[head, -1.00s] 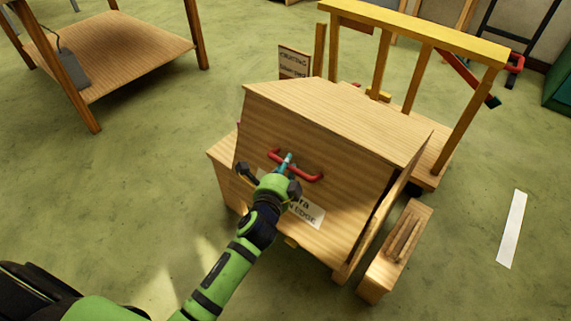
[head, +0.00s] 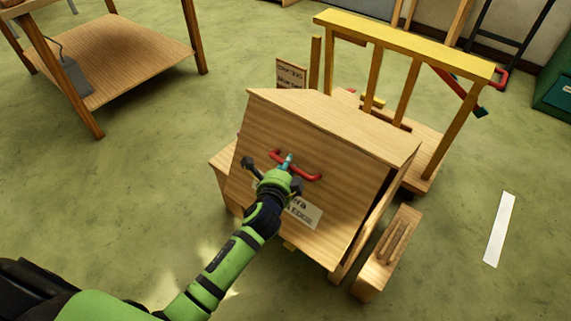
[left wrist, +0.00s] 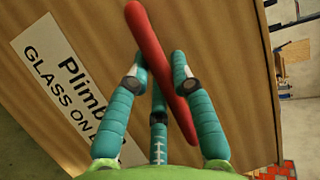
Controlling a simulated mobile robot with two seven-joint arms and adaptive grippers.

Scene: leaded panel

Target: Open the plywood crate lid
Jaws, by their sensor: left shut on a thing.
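The plywood crate (head: 340,118) stands in the middle of the head view. Its large plywood lid (head: 345,210) faces me, tilted, with a narrow dark gap along its right edge. The lid carries a white label (head: 303,213), partly behind my arm, and a red bar handle (head: 308,175). My left gripper (head: 286,164) is shut on this handle. In the left wrist view, the teal fingers (left wrist: 157,72) lie on both sides of the red handle (left wrist: 148,28), close to the lid (left wrist: 95,18). The inside of the crate is hidden. My right gripper is not in view.
A wooden trolley with a yellow top rail (head: 405,45) stands behind the crate. A wooden block (head: 388,255) lies on the right of it. A wooden table with a low shelf (head: 120,50) is at the back left. A white strip (head: 500,230) lies on open green floor.

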